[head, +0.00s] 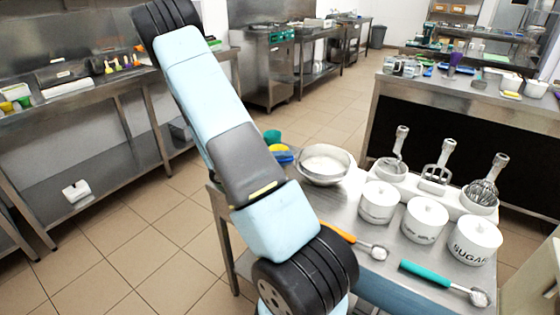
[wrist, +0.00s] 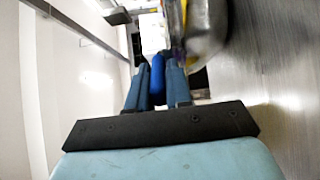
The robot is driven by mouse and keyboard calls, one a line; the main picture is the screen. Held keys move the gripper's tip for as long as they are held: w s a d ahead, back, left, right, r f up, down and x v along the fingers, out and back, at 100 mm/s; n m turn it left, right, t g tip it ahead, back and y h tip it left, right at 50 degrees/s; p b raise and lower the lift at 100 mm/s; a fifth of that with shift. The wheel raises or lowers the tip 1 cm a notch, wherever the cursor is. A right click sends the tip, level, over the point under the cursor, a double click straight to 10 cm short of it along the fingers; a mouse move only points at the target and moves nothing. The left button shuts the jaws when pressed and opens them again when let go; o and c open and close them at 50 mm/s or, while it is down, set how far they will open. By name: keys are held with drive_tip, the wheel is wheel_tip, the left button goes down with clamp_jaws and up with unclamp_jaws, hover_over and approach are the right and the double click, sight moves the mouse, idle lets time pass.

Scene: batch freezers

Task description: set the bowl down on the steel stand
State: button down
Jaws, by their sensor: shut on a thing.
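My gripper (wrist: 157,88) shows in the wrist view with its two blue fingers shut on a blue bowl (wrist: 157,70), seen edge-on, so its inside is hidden. In the head view my arm hides the gripper. A patch of blue (head: 285,158) shows beside the arm there, under something yellow; I cannot tell whether it is the held bowl. The steel stand (head: 345,213) is the table right of my arm, and its grey top (wrist: 265,85) fills the right of the wrist view. I cannot tell whether the blue bowl touches it.
A steel bowl (head: 325,165) with white contents stands on the stand, close beside the fingers in the wrist view (wrist: 205,28). Lidded white canisters (head: 424,220), whisks, an orange-handled scoop (head: 345,235) and a teal-handled scoop (head: 440,280) crowd the stand's right side. A teal cup (head: 272,136) shows behind my arm.

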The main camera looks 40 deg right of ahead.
drive_tip(key=c, duration=1)
unclamp_jaws()
drive_tip(key=shift+f, duration=0.1)
drive_tip(key=shift+c, duration=0.2)
drive_tip(key=v, duration=1.2)
drive_tip(key=s+a+r+n+t+y, duration=0.2)
drive_tip(key=s+a+r+t+y, duration=0.4)
drive_tip(key=r, duration=0.7)
drive_tip(key=s+a+r+n+t+y, duration=0.3)
drive_tip(key=s+a+r+t+y, duration=0.4)
drive_tip(key=s+a+r+y, duration=0.3)
drive_tip(key=s+a+r, duration=0.1)
drive_tip(key=s+r, duration=0.3)
drive_tip(key=shift+s, duration=0.35)
